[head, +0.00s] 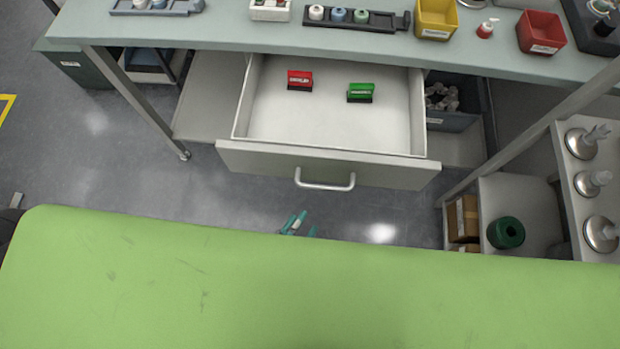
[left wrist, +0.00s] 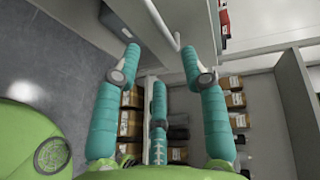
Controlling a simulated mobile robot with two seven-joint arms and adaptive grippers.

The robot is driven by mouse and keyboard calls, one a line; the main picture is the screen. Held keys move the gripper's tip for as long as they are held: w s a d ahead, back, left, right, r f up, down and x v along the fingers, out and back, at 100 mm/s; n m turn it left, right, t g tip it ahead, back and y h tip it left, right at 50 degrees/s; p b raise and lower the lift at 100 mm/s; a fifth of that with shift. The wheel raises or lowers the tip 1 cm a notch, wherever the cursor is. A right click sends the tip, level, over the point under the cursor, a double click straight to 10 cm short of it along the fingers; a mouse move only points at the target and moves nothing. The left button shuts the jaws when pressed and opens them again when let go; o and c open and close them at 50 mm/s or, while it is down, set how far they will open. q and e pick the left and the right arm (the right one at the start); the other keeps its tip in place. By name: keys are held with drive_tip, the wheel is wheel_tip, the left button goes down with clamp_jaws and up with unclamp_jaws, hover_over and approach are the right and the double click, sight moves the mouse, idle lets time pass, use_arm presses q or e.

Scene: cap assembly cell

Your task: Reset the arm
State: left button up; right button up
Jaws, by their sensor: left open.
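The teal fingertips of my left gripper (head: 299,224) show just past the edge of my green body in the head view, below the drawer handle (head: 325,184). In the left wrist view my left gripper (left wrist: 160,62) has its fingers spread wide with nothing between them. The handle also shows in that view (left wrist: 160,24), beyond the fingers and apart from them as far as I can tell. The drawer (head: 265,157) stands pulled out under the table. My right gripper is not in view.
A red block (head: 300,80) and a green block (head: 360,92) lie inside the drawer. The table (head: 215,27) above carries trays, a yellow bin (head: 436,18) and a red bin (head: 541,33). A rack with metal parts (head: 612,190) stands at right.

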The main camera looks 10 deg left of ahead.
use_arm(q)
drive_tip(key=shift+s+a+r, duration=0.15)
drive_tip(key=shift+s+a, duration=0.15)
drive_tip(key=shift+s, duration=0.35)
drive_tip(key=s+a+f+n+g+y, duration=0.1)
drive_tip(key=a+f+n+g, duration=0.15)
drive_tip(key=f, duration=0.55)
drive_tip(key=s+a+f+n+g+y, duration=0.15)
drive_tip(key=f+n, duration=0.25)
drive_tip(key=f, duration=0.5)
drive_tip(key=s+a+f+n+g+y, duration=0.1)
drive_tip(key=s+a+f+n+g, duration=0.15)
drive_tip(key=f, duration=0.55)
drive_tip(key=s+a+f+n+g+y, duration=0.2)
drive_tip(key=s+a+f+n+g, duration=0.5)
drive_tip(key=a+f+n, duration=0.3)
drive_tip(key=shift+s+a+f+y, duration=0.3)
drive_tip(key=shift+a+f, duration=0.2)
drive_tip(key=shift+f, duration=0.2)
